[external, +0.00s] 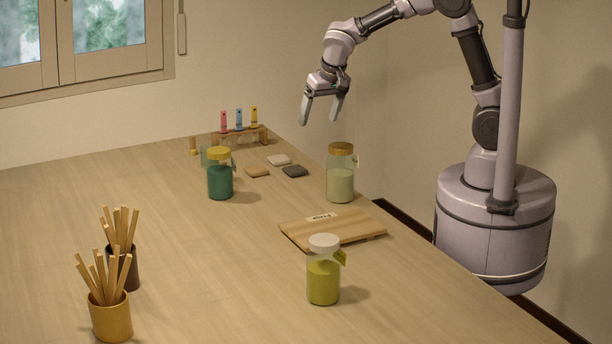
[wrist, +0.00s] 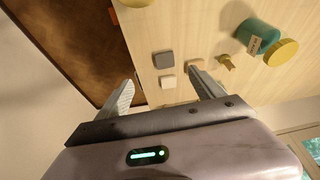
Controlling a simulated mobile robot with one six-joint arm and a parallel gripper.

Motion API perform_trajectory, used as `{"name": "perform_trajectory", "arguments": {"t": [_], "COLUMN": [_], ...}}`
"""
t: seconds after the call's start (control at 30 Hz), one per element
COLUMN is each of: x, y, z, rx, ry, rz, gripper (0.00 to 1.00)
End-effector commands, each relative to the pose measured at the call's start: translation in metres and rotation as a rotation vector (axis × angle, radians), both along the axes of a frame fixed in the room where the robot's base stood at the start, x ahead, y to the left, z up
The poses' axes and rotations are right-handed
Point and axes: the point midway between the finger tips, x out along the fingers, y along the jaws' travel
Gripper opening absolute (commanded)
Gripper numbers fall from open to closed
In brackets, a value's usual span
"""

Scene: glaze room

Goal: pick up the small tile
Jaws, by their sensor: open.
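Three small flat tiles lie close together on the table: a pale one (external: 278,160), a tan one (external: 257,171) and a dark grey one (external: 295,171). They look alike in size, so I cannot tell which is the small tile. My gripper (external: 320,115) is open and empty, in the air above the table's far right side. In the wrist view the pale tile (wrist: 167,82) and dark tile (wrist: 163,60) show between my open fingers (wrist: 160,79). The tan tile (wrist: 196,62) is partly hidden by the right finger.
A teal jar (external: 220,181) stands left of the tiles and a pale green jar (external: 340,184) right of them. A wooden board (external: 345,232), yellow-green jar (external: 323,284) and stick cups (external: 111,318) are nearer. The table's middle is clear.

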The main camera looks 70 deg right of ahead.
Motion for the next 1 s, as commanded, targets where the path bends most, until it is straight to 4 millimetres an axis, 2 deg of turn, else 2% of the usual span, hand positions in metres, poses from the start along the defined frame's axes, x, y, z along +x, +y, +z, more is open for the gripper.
{"name": "perform_trajectory", "arguments": {"t": [0.03,0.17,0.4,0.5,0.77,1.0], "x": [0.015,0.034,0.053,0.06,0.069,0.084], "y": [-0.001,-0.005,-0.023,-0.03,-0.037,-0.048], "z": [0.001,-0.019,-0.089,-0.112,-0.137,-0.176], "rx": [-0.016,-0.036,-0.036,-0.036,-0.035,-0.035], "ry": [0.009,0.009,0.01,0.009,0.008,0.007], "rz": [-0.015,-0.037,-0.04,-0.038,-0.04,-0.039], "gripper": [0.78,0.78,0.78,0.78,0.78,0.78]}}
